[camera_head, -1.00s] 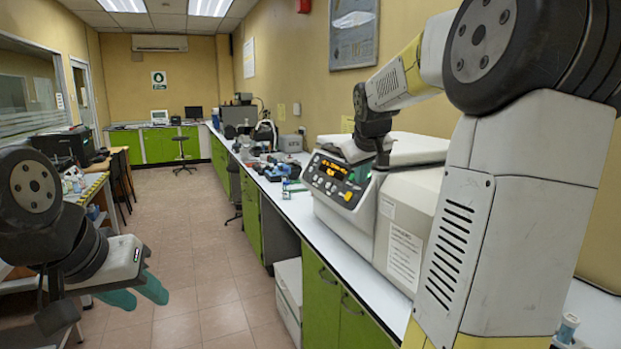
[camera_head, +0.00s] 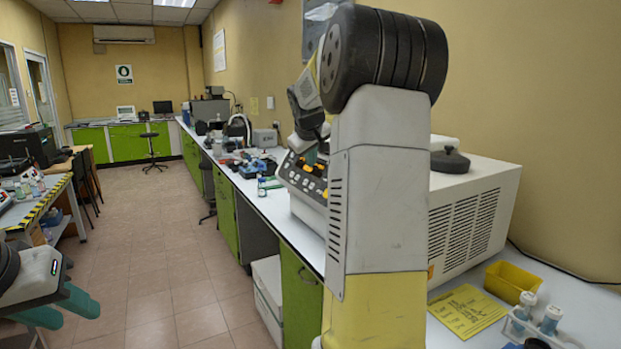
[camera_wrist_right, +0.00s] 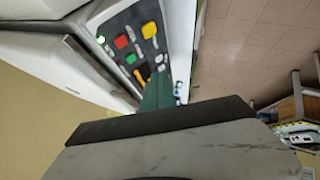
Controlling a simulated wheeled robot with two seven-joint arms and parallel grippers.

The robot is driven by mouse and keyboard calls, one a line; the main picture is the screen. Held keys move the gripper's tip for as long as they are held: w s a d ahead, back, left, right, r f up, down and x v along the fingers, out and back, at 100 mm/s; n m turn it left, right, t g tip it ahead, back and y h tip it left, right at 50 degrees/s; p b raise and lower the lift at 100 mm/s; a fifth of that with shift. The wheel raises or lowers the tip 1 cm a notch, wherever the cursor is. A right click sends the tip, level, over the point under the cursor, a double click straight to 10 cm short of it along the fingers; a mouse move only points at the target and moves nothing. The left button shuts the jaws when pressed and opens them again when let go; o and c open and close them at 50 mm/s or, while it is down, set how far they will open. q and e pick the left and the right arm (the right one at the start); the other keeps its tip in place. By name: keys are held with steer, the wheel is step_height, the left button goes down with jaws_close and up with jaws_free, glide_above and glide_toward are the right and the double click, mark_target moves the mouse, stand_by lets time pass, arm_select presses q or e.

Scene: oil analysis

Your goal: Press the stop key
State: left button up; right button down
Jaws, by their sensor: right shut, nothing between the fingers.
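A white bench machine (camera_head: 478,219) stands on the counter, partly hidden behind my right arm. Its dark control panel (camera_head: 303,183) shows left of that arm. In the right wrist view, the panel has a red key (camera_wrist_right: 149,30), an orange key (camera_wrist_right: 121,41), a green key (camera_wrist_right: 131,59) and a yellow part (camera_wrist_right: 138,75). I cannot read which is the stop key. My right gripper (camera_wrist_right: 157,92) is shut and empty, its teal fingers close to the panel; contact cannot be told. My left gripper (camera_head: 62,308) is open and empty, low at the left.
A yellow tray (camera_head: 514,282), a yellow sheet (camera_head: 466,311) and a rack with bottles (camera_head: 520,325) are on the counter right of the machine. Other equipment (camera_head: 250,163) stands further along. The tiled floor (camera_head: 150,250) in the aisle is clear.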

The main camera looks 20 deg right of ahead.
steer(key=shift+w+d+f, duration=0.1)
steer(key=shift+d+f, duration=0.65)
steer(key=shift+d, duration=0.45)
steer(key=shift+w+d+f, duration=0.1)
steer(key=shift+d+f, duration=0.7)
steer(key=shift+d, duration=0.4)
steer(key=shift+w+d+f, duration=0.1)
steer(key=shift+d+f, duration=0.65)
steer(key=shift+d, duration=0.45)
steer(key=shift+d+f, duration=0.1)
steer(key=shift+d, duration=0.05)
steer(key=shift+d+f, duration=0.1)
steer(key=shift+d, duration=0.05)
steer(key=shift+d+f, duration=0.25)
steer(key=shift+d, duration=0.1)
steer(key=shift+a+r, duration=0.1)
steer(key=shift+s+a+r, duration=0.1)
steer(key=shift+a+r, duration=0.25)
steer(key=shift+a, duration=0.2)
steer(key=a+r, duration=0.1)
steer(key=a, duration=0.1)
steer(key=a+r, duration=0.1)
steer(key=a, duration=0.1)
steer(key=shift+s+a+r, duration=0.1)
steer(key=shift+s+r, duration=0.05)
steer(key=shift+r, duration=0.2)
